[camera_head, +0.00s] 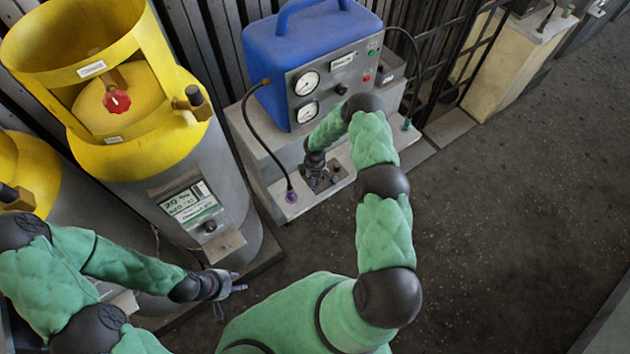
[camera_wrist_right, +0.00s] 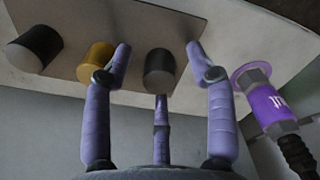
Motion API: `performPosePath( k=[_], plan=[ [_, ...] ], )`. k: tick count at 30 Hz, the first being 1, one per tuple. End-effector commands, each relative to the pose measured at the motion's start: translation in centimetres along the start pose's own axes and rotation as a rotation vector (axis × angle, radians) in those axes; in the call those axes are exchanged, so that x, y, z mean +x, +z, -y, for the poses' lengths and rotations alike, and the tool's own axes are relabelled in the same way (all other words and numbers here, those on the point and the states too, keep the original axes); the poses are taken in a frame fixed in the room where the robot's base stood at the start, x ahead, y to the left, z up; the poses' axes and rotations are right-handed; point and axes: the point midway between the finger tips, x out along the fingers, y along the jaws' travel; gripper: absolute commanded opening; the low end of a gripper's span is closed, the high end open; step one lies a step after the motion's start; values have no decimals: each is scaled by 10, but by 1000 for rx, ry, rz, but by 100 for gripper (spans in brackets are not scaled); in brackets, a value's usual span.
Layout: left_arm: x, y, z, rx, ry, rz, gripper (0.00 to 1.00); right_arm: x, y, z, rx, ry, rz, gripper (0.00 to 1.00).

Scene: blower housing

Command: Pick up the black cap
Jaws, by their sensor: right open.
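In the right wrist view, a dark, nearly black cap (camera_wrist_right: 159,70) stands out from a metal plate, between my open right gripper's fingers (camera_wrist_right: 163,68) and apart from them. A second black cap (camera_wrist_right: 36,48) is at the far left of the plate, with a yellow cap (camera_wrist_right: 96,60) between the two. The left finger is close to the yellow cap; I cannot tell if they touch. In the head view my right gripper (camera_head: 318,172) is low over the ledge in front of the blue unit, and the caps are too small to tell apart. My left gripper (camera_head: 232,284) is open and empty.
A blue unit (camera_head: 287,53) with gauges stands behind the ledge (camera_head: 312,205). A purple hose connector (camera_wrist_right: 266,103) is right of the right gripper in the wrist view. Yellow-topped cylinders (camera_head: 160,132) stand at left. The floor (camera_head: 510,200) at right is clear.

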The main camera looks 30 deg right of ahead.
Motion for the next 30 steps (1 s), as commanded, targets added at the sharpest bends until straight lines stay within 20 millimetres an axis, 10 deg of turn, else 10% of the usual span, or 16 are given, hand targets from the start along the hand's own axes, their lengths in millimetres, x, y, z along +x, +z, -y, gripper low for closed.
performPosePath(
  k=[7,12,30],
  plan=[
    [0,0,0,0,0,0,40,0,0,0,1,1,0,54],
    [0,0,0,0,0,0,40,0,0,0,1,1,0,6],
    [-3,0,-1,0,0,0,40,-12,0,-1,2,2,-1,6]
  ],
)
